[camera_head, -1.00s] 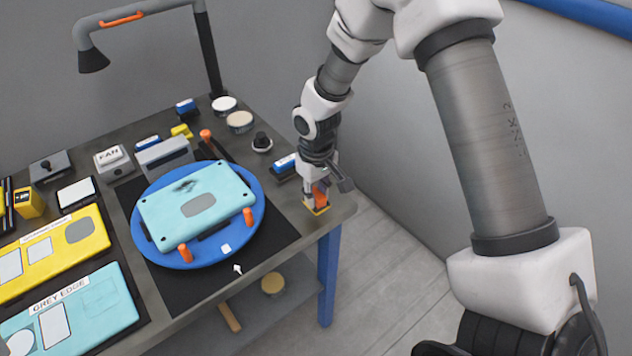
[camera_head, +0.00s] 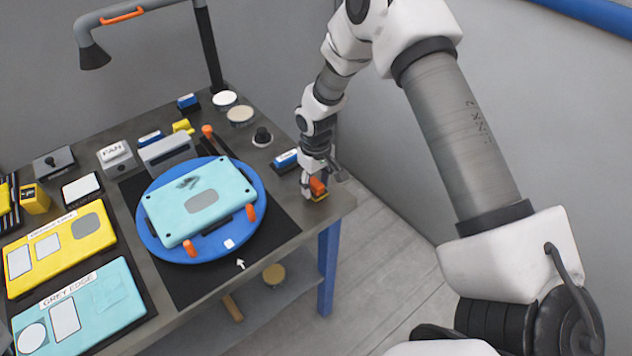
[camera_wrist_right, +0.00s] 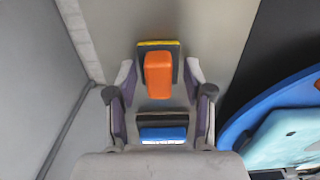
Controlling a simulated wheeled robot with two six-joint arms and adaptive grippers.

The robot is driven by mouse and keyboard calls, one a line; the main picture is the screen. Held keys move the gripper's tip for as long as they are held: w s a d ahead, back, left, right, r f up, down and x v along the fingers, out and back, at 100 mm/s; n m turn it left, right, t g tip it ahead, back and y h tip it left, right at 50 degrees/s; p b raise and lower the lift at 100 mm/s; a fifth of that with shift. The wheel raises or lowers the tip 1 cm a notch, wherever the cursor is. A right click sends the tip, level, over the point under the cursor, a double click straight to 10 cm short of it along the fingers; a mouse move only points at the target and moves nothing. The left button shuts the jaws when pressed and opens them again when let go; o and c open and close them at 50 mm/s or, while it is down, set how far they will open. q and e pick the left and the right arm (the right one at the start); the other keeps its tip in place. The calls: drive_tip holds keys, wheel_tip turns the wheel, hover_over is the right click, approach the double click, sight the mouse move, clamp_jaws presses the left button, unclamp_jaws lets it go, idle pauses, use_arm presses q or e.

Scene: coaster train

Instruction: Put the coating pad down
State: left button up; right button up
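The coating pad, an orange handle on a dark base with a yellow edge (camera_head: 320,197), sits at the right corner of the workbench and appears to rest on its top. My right gripper (camera_head: 313,182) is over it. In the right wrist view the pad's orange handle (camera_wrist_right: 158,74) stands between the two spread fingers (camera_wrist_right: 158,80), with a gap on each side, so the gripper is open. The fingers partly hide the pad in the head view. My left gripper is not in view.
A blue-topped block (camera_head: 286,158) lies close behind the gripper, and also shows in the wrist view (camera_wrist_right: 163,134). A blue turntable (camera_head: 258,222) with a light-blue panel (camera_head: 170,217) stands to the left. The bench edge is close on the right.

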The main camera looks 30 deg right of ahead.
sight(316, 183)
drive_tip(key=shift+w+r, duration=0.1)
drive_tip(key=shift+r, duration=0.3)
wheel_tip(316, 183, up, 11)
drive_tip(key=b, duration=0.3)
